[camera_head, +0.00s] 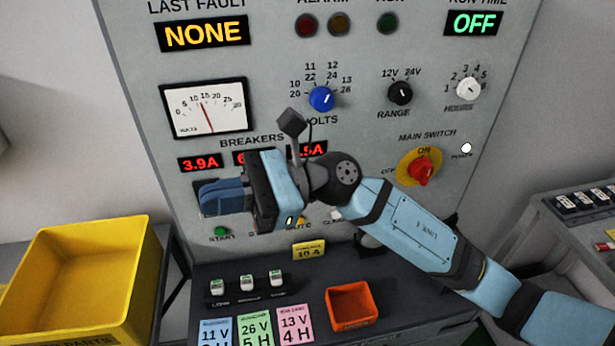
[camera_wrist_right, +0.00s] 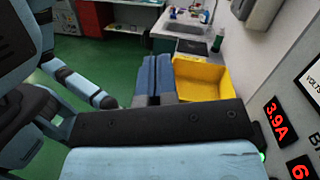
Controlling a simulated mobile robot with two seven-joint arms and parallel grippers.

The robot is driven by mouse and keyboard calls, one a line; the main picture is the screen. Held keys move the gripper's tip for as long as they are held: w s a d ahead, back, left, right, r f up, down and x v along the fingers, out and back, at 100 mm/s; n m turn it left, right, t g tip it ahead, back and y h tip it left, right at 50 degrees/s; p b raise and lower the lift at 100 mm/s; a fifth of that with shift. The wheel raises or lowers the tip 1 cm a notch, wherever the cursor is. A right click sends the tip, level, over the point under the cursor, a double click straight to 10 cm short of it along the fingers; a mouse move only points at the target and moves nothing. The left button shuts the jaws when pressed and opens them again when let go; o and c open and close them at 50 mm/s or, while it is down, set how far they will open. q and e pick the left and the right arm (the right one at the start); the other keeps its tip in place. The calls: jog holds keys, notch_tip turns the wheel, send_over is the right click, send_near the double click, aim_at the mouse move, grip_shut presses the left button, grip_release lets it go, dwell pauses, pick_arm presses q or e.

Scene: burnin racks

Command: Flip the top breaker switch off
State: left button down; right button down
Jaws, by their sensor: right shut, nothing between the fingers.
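My right gripper (camera_head: 205,197) is in front of the panel, its blue fingers pointing left and shut with nothing between them. The fingers also show closed together in the right wrist view (camera_wrist_right: 155,75). Three small breaker switches stand in a row on the dark ledge below: a left one (camera_head: 217,287), a middle one (camera_head: 247,283) and a right one (camera_head: 276,278). Their labels are too small to read surely; the right one seems to read TOP. The gripper is above the row and apart from it. My left gripper is not in view.
The grey panel (camera_head: 275,65) carries a yellow and red main switch (camera_head: 422,171) and knobs. My right arm hides part of the breaker displays. A small orange bin (camera_head: 351,305) and coloured cards stand by the switches. A yellow bin (camera_head: 85,270) is at left.

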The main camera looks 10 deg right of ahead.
jog(key=w+d+f+n+t+h+b, duration=0.1)
jog(key=w+d+f+n+t+h, duration=0.55)
jog(key=n+h, duration=0.7)
jog(key=w+d+r+h, duration=0.4)
jog(key=w+d+h, duration=0.1)
jog(key=w+d, duration=0.1)
jog(key=shift+d+r+m+t+h+b, duration=0.25)
jog(key=shift+d+m+t+h+b, duration=0.15)
jog(key=shift+d, duration=0.45)
jog(key=shift+w, duration=0.1)
jog(key=p+x, duration=0.1)
jog(key=x, duration=0.9)
jog(key=shift+a+p, duration=0.1)
jog(key=shift+p, duration=0.25)
